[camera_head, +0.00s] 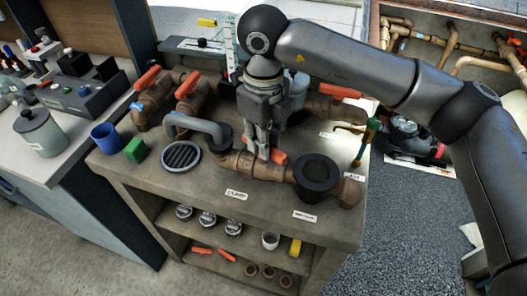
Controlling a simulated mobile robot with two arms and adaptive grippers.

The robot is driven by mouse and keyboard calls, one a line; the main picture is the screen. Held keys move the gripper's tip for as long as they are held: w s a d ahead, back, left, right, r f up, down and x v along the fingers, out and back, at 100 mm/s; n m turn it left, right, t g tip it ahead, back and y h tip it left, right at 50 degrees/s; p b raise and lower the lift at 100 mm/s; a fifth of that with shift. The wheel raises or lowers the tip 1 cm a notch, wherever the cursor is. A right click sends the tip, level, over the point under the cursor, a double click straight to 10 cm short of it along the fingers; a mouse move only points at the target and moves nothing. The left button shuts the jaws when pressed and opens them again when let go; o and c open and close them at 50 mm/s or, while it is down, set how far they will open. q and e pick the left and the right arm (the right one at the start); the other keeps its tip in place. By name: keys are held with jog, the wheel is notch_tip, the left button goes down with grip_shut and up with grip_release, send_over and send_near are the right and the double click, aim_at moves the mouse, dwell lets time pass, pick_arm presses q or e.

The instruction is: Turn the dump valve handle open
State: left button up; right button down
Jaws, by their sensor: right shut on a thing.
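The dump valve sits on a brown pipe (243,165) on the workbench, behind a small label reading DUMP (236,195). Its orange-red handle (280,157) shows beside my right gripper's fingertips. My right gripper (264,152) points down from above and is shut on the dump valve handle. The fingers hide part of the handle, so its full angle is hard to tell. My left gripper is not in view.
Other valves with orange handles (148,78) stand at the back left. A dark round fitting (316,173) is just right of the gripper. The front bench edge is mostly clear.

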jog(key=shift+f+n+b, duration=0.1)
jog(key=shift+n+b, duration=0.95)
jog(key=shift+n, duration=0.15)
jog(key=shift+n+b, duration=0.65)
jog(key=shift+n, duration=0.25)
jog(key=shift+r, duration=0.2)
jog(key=c, duration=1.4)
grip_release()
jog(key=shift+o, duration=0.2)
notch_tip(320, 180, up, 12)
